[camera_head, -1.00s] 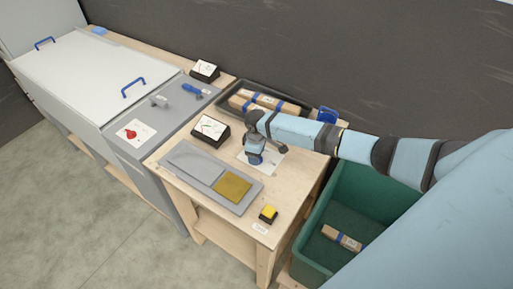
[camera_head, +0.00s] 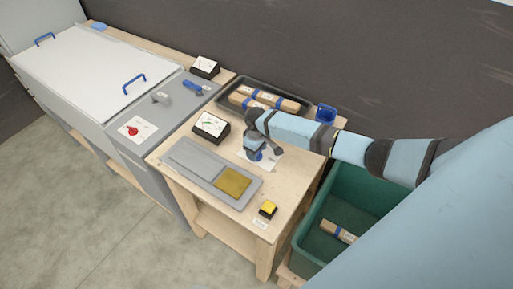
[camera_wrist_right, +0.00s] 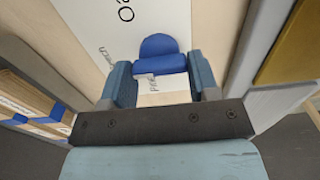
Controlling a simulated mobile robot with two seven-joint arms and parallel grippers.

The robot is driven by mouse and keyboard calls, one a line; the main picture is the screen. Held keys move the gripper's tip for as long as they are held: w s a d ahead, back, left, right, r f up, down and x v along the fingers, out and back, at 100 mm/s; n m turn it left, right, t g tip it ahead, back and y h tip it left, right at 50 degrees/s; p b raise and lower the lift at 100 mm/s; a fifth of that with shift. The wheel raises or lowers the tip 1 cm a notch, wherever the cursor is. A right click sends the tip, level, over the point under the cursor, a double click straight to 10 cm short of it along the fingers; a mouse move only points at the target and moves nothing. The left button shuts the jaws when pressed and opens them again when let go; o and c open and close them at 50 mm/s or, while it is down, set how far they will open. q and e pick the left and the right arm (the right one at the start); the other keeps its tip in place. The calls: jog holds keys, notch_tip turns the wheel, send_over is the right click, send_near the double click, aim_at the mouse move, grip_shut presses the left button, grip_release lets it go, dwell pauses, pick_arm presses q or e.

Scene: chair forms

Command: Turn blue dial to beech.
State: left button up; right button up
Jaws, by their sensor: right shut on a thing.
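The blue dial (camera_wrist_right: 159,45) sits on a white card (camera_wrist_right: 130,20) on the wooden table. In the right wrist view a word beginning "Oa" is beyond the dial, "beech" is to the left and another word, partly covered, is below. My right gripper (camera_wrist_right: 160,77) is shut on the dial's bar, with a finger on each side. In the head view the gripper (camera_head: 254,147) points down at the dial (camera_head: 255,156) and partly hides it. Which word the dial points to is hard to tell. My left gripper is not in view.
A grey plate with a yellow-brown square (camera_head: 232,182) and a yellow button (camera_head: 267,208) lie in front. A black display (camera_head: 211,127) stands left, a tray of bundled wood (camera_head: 264,99) behind. A green bin (camera_head: 315,243) is right.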

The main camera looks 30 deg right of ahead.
jog(key=o, duration=0.9)
notch_tip(320, 180, up, 14)
jog(key=shift+f+b, duration=0.1)
jog(key=shift+b, duration=0.8)
